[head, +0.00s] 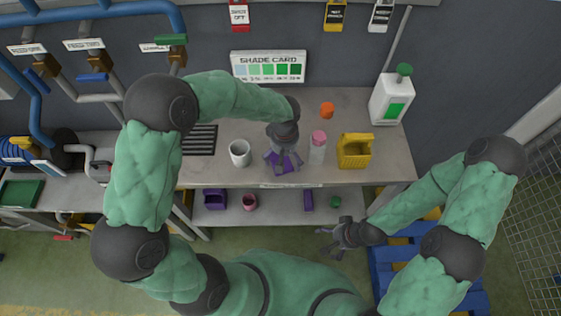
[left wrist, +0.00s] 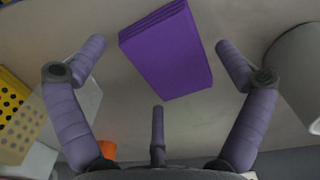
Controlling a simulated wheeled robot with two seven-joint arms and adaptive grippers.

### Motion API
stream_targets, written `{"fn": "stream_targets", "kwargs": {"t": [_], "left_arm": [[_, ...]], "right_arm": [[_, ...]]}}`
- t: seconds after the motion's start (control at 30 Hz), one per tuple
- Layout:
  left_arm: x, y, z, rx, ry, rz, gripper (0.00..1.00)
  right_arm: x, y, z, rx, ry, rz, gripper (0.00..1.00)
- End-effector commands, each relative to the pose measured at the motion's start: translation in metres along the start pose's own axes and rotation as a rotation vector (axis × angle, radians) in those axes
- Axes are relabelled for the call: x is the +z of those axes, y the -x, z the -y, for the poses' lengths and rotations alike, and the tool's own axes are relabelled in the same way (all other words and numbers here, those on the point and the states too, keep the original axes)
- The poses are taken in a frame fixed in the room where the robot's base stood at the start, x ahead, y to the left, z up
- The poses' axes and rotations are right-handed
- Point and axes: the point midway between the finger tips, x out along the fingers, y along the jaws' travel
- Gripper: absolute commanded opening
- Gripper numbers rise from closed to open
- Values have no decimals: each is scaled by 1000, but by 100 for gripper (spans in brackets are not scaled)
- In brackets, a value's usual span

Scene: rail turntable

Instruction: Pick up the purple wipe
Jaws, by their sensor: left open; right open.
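The purple wipe (head: 290,166) lies on the workbench (head: 222,176) between a white mug (head: 240,153) and a clear bottle with a pink cap (head: 317,150). In the left wrist view the wipe (left wrist: 165,50) is a thick folded purple pad, lying at a slant. My left gripper (head: 283,158) is directly above it and partly hides it in the head view. Its fingers are spread, with the wipe between the two side fingers (left wrist: 160,50) in the left wrist view and nothing gripped. My right gripper (head: 332,240) is open and empty, in front of and below the bench edge.
A yellow caddy (head: 354,151) stands right of the bottle. An orange object (head: 327,110) and a white jug (head: 388,100) stand behind. A black grille (head: 200,140) lies left of the mug. The lower shelf holds a purple bin (head: 215,199) and a pink cup (head: 250,202).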

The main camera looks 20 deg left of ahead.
Motion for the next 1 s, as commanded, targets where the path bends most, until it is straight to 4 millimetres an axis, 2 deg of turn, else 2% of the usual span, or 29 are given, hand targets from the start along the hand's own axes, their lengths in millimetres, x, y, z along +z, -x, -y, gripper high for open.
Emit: {"fn": "stream_targets", "kwargs": {"t": [0.13,0.17,0.2,0.3,0.43,0.47,0.73,0.87,1.0], "left_arm": [[0,1,0,0,0,-1,100],[0,1,0,0,0,-1,97],[0,1,0,0,0,-1,86],[0,1,0,0,0,0,63],[0,1,0,0,0,0,62],[0,1,0,0,0,0,58],[0,2,0,-1,0,0,58],[0,10,0,-1,0,-1,58],[-1,27,0,1,1,-4,58]], "right_arm": [[0,1,0,0,0,0,100],[0,1,0,0,0,0,100],[0,1,0,0,0,0,100],[0,1,0,0,0,0,100],[0,1,0,0,0,0,100],[0,1,0,0,0,0,100],[0,1,0,0,0,0,100],[0,3,1,0,0,0,100],[0,6,2,0,0,0,100]]}}
